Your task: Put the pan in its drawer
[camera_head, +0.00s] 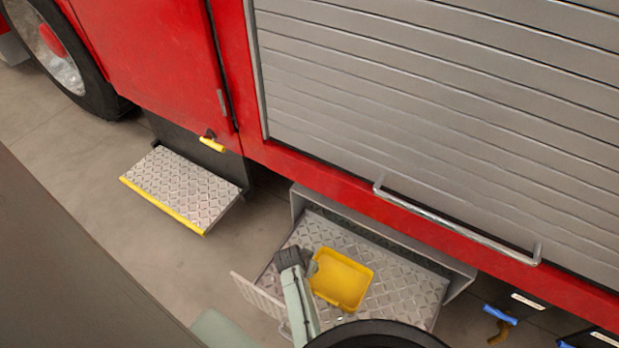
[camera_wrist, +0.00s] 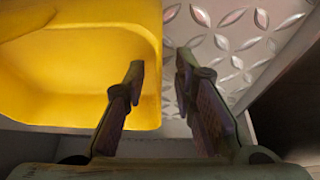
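The pan (camera_head: 343,279) is a shallow yellow tray with raised sides. It appears to rest on the diamond-plate floor of the pulled-out drawer (camera_head: 400,290), and fills the left of the wrist view (camera_wrist: 75,75). My gripper (camera_head: 311,264) is at the pan's left side in the head view. In the wrist view my gripper (camera_wrist: 160,70) has its fingers apart, with the left finger over the pan and the right finger past its edge. The pan's rim shows between them, with a gap beside it, and no grip is visible. Finger contact cannot be told.
The red truck side with a grey roller shutter (camera_head: 440,100) and a metal handle bar (camera_head: 455,225) rises behind the drawer. A step with a yellow edge (camera_head: 180,188) juts out to the left. Blue-handled items (camera_head: 499,315) are at the lower right. Floor is clear between the step and drawer.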

